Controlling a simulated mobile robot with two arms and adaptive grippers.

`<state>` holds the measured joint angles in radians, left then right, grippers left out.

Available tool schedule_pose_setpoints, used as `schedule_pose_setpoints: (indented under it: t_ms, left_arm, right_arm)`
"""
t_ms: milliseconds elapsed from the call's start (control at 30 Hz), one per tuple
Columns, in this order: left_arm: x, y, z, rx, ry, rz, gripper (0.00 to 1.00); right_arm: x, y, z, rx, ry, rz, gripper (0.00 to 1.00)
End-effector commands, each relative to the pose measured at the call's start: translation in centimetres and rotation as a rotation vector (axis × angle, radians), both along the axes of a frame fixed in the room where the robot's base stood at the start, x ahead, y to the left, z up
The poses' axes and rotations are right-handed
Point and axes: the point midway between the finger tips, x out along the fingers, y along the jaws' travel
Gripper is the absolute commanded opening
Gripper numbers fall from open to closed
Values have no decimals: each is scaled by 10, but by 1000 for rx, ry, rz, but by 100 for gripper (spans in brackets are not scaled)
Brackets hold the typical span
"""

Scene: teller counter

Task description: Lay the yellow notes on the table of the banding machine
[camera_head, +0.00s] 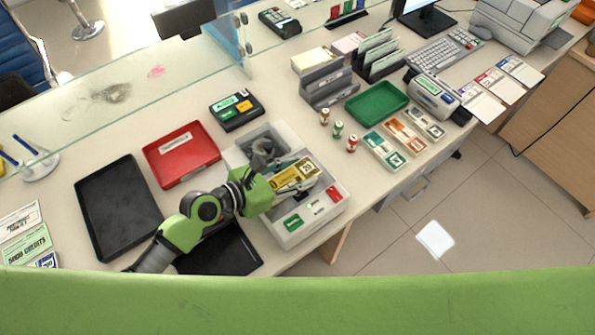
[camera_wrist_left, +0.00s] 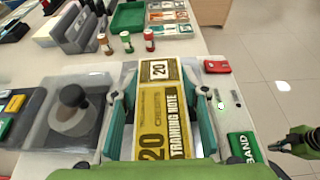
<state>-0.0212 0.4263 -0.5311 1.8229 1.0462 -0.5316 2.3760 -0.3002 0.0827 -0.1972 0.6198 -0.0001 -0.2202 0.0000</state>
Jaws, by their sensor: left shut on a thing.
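The yellow notes (camera_head: 295,173) are a flat stack marked 20, held in my left gripper (camera_head: 283,180). In the left wrist view the notes (camera_wrist_left: 157,115) lie lengthwise between the two fingers of the left gripper (camera_wrist_left: 160,100). The fingers are shut on their long sides. The pale grey banding machine (camera_head: 320,215) is below, with a green BAND button and a red button on its right part. The notes are over the machine's top; I cannot tell whether they touch it. What seems to be my right gripper (camera_wrist_left: 298,146) shows small at the wrist view's right edge.
A dark knobbed part (camera_wrist_left: 72,112) stands on the machine just left of the notes. A red tray (camera_head: 182,153) and a black tray (camera_head: 117,207) lie to the left. Small rolls (camera_head: 338,130) and a green tray (camera_head: 376,103) stand behind to the right.

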Motion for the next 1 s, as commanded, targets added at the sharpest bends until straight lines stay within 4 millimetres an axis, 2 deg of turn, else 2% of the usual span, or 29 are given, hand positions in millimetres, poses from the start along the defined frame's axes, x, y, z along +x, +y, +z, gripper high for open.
schedule_pose_setpoints:
  t_ms: [300, 333, 400, 767, 1000]
  left_arm:
    - [0, 0, -2, -3, 0, 1, 18]
    - [0, 0, -2, -2, 1, 1, 46]
    - [0, 0, -2, -1, 0, 0, 58]
    - [0, 0, 1, 0, -1, 0, 58]
    - [-20, 27, 13, 3, 0, -1, 58]
  right_arm:
    - [0, 1, -1, 1, -1, 2, 0]
    - [0, 1, -1, 2, -1, 3, 0]
    - [0, 2, -1, 2, -1, 3, 0]
    - [0, 6, 1, 7, 0, 2, 0]
    - [0, 6, -3, 7, 0, 2, 0]
